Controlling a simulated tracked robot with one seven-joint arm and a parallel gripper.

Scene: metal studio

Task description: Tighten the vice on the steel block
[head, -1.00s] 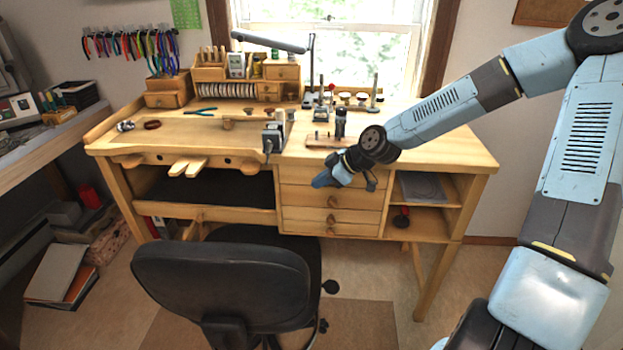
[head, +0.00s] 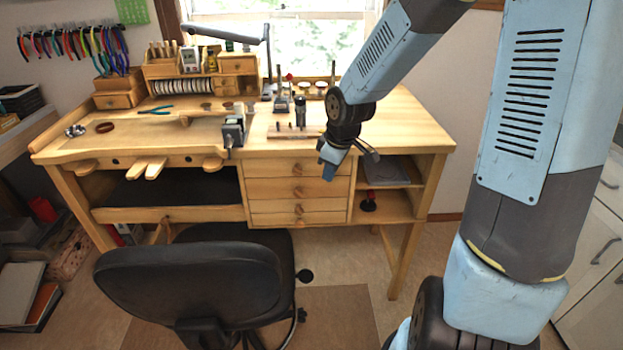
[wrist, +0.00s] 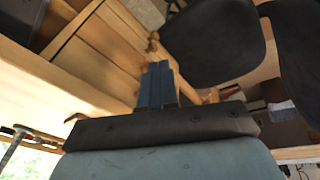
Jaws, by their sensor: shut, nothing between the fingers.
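The vice (head: 233,131) is a small grey metal one at the front edge of the wooden workbench (head: 380,130), left of my gripper in the head view. I cannot make out a steel block in its jaws at this size. My gripper (head: 328,172) points down in front of the bench drawers, to the right of the vice and lower than it. In the wrist view my blue fingers (wrist: 157,85) are together and empty, with the drawer fronts and chair beyond them. The vice is not visible in the wrist view.
A black chair (head: 190,285) stands in front of the bench, left of my gripper. Small tools on a wooden base (head: 297,132) stand right of the vice. Pliers (head: 155,110) lie on the bench at left. The bench's right end is mostly clear.

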